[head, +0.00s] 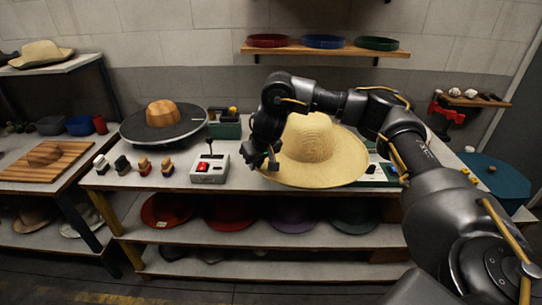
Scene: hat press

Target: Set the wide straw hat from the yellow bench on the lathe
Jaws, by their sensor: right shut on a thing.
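The wide straw hat (318,148) is pale yellow, crown up, over the right half of the middle bench (240,178). My right gripper (271,163) is shut on the left side of its brim. I cannot tell whether the hat is clear of the bench top. My left gripper is not in view.
A grey control box with a red button (209,169) and several small brushes (143,166) stand between turntable and front edge. A green bin (225,127) is behind. Another straw hat (41,54) lies on the upper left shelf. Coloured hats (230,212) lie below the bench.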

